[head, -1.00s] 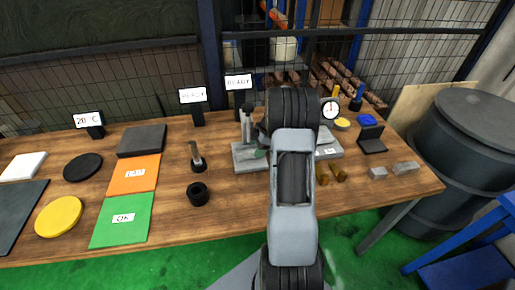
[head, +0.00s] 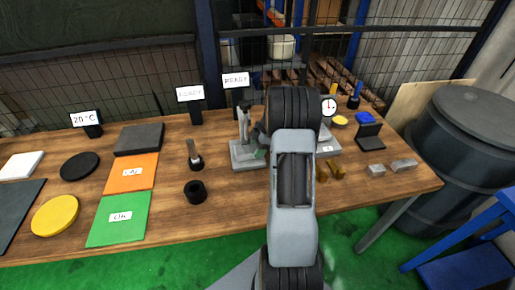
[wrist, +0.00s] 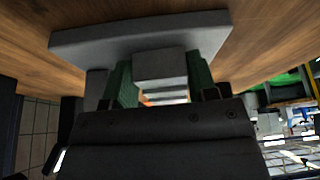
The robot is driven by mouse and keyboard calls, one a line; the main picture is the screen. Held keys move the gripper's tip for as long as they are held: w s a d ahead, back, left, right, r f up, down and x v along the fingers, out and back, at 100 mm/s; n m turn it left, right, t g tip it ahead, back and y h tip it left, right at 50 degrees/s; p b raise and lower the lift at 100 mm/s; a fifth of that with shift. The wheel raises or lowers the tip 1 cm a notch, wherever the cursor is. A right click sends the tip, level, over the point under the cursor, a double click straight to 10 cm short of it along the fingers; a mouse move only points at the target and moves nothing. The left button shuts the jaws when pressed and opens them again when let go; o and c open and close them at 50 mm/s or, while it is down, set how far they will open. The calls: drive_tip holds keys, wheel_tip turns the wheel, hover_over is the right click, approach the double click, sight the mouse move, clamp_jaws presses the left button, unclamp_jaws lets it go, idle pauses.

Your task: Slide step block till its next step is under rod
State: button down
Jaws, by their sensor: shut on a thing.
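The step block (wrist: 160,65) is a light grey block with stepped faces in the wrist view. It sits between the two green-padded fingers of my gripper (wrist: 161,84), which is shut on it. The block is over or on a grey base plate (wrist: 95,38); I cannot tell whether they touch. In the head view, the grey stand (head: 244,125) rises from its base on the table, just left of my arm. A green finger pad of mine shows beside it. The block is hidden there behind my arm. The rod above the steps cannot be made out clearly.
A dial gauge (head: 329,107) stands right of my arm, with brass pieces (head: 330,171) before it and grey blocks (head: 403,165) farther right. A black ring (head: 195,192) and an upright pin (head: 194,153) stand to the left. The table's front middle is clear.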

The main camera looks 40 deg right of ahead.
drive_tip(key=shift+c, duration=1.6)
unclamp_jaws()
drive_tip(key=shift+d, duration=0.1)
drive_tip(key=v, duration=1.3)
drive_tip(key=shift+r, duration=0.4)
drive_tip(key=shift+d, duration=0.15)
